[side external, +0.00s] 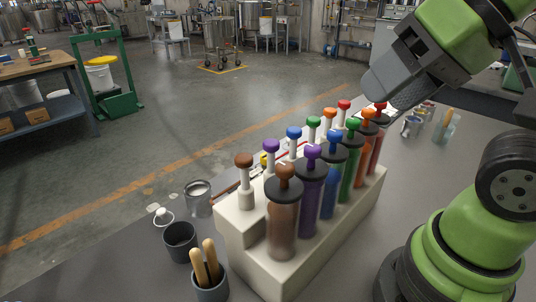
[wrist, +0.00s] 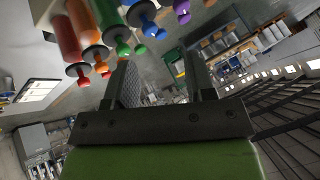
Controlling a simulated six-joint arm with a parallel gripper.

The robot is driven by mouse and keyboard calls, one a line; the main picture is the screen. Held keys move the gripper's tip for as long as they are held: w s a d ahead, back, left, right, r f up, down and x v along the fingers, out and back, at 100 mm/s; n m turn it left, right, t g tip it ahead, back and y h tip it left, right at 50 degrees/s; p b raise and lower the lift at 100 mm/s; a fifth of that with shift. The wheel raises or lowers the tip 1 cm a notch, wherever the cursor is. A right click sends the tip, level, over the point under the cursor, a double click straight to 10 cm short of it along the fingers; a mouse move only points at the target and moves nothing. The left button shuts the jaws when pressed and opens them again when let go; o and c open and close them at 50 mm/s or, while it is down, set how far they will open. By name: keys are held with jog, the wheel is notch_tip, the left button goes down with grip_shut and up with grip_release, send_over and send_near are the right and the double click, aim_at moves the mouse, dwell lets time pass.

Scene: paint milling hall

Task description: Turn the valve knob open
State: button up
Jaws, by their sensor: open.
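A pale block rack (side external: 240,240) on the grey bench holds a front row of coloured tubes with dark collars. Their knobs run from brown (side external: 285,171) and purple (side external: 312,152) to orange (side external: 368,114) and red (side external: 380,105). A back row of white stems carries matching knobs, such as a brown one (side external: 244,160) and a red one (side external: 344,104). I cannot tell which knob is the valve knob. My gripper (side external: 388,100) is open and empty at the red end, above or beside the rack. In the wrist view my two fingers (wrist: 160,75) are apart, with red, orange and green tubes up and left.
A grey cup with wooden handles (side external: 208,270), a dark cup (side external: 180,240) and a metal can (side external: 198,200) stand left of the rack. Small cans and a jar of tools (side external: 445,130) stand right and behind. Open floor lies beyond the bench edge.

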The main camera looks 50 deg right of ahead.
jog(key=shift+o, duration=0.7)
jog(key=shift+w, duration=0.1)
